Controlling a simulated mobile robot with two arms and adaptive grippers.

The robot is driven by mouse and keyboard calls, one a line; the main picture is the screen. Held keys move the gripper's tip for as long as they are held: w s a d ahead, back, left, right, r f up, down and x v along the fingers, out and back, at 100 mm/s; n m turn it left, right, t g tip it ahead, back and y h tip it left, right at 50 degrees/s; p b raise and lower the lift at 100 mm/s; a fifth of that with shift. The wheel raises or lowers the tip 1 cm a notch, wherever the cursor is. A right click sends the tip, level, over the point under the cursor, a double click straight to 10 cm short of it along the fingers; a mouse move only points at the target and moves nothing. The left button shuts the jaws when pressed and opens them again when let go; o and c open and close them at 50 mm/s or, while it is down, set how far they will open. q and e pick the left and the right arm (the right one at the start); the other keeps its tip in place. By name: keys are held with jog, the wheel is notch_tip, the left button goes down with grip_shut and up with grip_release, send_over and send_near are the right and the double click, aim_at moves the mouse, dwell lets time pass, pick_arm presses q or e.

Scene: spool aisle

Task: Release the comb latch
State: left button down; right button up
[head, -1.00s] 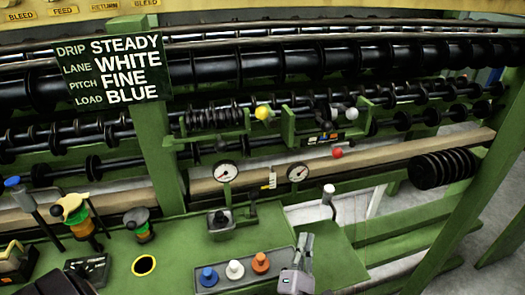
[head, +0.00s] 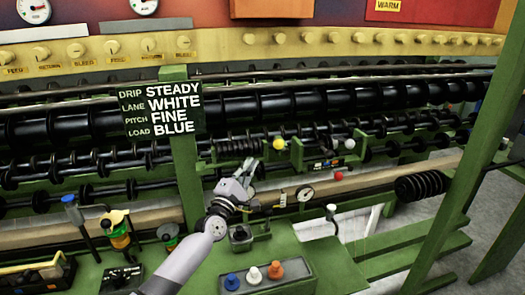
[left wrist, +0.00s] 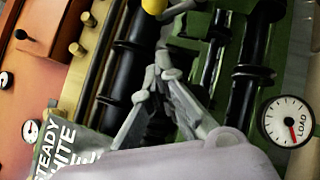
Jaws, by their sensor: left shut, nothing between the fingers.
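My left gripper (head: 258,166) is shut and empty, in front of the roller rack, just below and left of a yellow ball knob (head: 279,143). In the left wrist view its fingers (left wrist: 163,62) meet at the tips, and the yellow knob (left wrist: 154,6) is cut off by the top edge, apart from them. The knob sits at the end of a green bracket beside a comb of black discs (head: 238,147). No part is labelled as the latch, so I cannot tell which it is. My right gripper is not in view.
A sign (head: 160,110) reads STEADY, WHITE, FINE, BLUE. A red ball (head: 338,176) and a gauge (head: 305,193) stand right of my gripper; the LOAD gauge (left wrist: 287,121) shows in the wrist view. A button box (head: 266,275) lies below. A green post (head: 470,170) crosses the right side.

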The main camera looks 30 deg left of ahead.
pick_arm(q)
jog(key=w+d+r+p, duration=0.2)
jog(key=w+r, duration=0.2)
jog(key=w, duration=0.2)
jog(key=shift+d+r+p, duration=0.25)
jog(key=shift+p, duration=0.1)
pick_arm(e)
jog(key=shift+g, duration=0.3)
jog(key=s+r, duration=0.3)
pick_arm(q)
jog(key=shift+d+f, duration=0.1)
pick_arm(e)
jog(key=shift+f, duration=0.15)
